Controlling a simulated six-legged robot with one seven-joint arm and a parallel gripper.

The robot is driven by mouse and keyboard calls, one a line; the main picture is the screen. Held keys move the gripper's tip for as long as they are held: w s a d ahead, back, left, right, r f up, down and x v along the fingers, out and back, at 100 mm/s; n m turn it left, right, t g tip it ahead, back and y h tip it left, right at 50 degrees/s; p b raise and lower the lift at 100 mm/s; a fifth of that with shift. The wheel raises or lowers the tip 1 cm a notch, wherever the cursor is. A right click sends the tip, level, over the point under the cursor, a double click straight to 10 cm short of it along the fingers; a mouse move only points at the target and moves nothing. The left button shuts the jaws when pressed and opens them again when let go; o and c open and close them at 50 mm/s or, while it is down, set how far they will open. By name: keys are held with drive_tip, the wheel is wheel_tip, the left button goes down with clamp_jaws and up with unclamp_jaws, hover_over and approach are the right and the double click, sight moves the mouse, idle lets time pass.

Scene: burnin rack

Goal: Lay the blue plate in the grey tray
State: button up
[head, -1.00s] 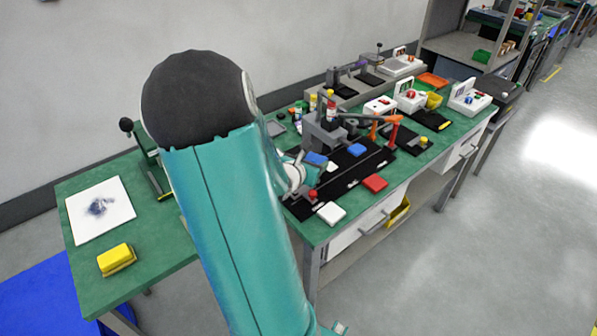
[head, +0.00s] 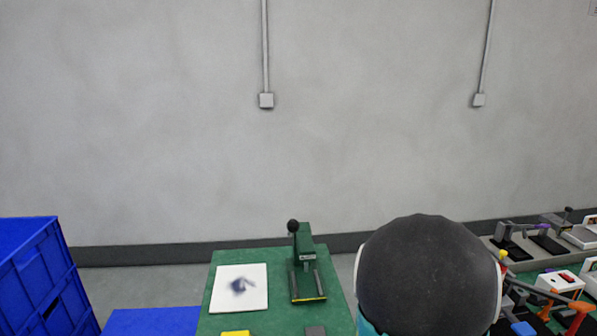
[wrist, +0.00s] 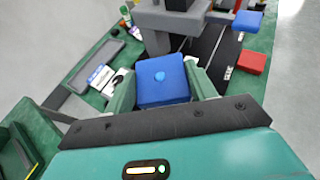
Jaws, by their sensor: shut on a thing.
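My gripper (wrist: 162,92) shows in the wrist view, with its two pale green fingers on either side of the blue plate (wrist: 160,80). In the head view my arm hides much of the bench, and neither the gripper nor the held plate can be made out there.
A green press (head: 305,262) and a white sheet with a dark smudge (head: 239,288) are on the bench. A blue crate (head: 35,275) stands at the left. Another blue piece (wrist: 248,22) and a red piece (wrist: 253,62) lie right of my gripper.

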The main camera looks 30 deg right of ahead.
drive_tip(key=w+a+n+t+y, duration=0.4)
drive_tip(key=w+a+n+t, duration=0.3)
drive_tip(key=w+a, duration=1.6)
drive_tip(key=w+a+n+t+y, duration=0.2)
drive_tip(key=w+a, duration=0.3)
drive_tip(key=a, duration=0.7)
drive_tip(key=w+a+n+t+y, duration=0.2)
drive_tip(key=w+a+n+y, duration=0.1)
drive_tip(key=a, duration=0.9)
drive_tip(key=shift+w+a+f+n, duration=0.25)
drive_tip(key=shift+w+f+n, duration=0.2)
drive_tip(key=shift+w, duration=0.55)
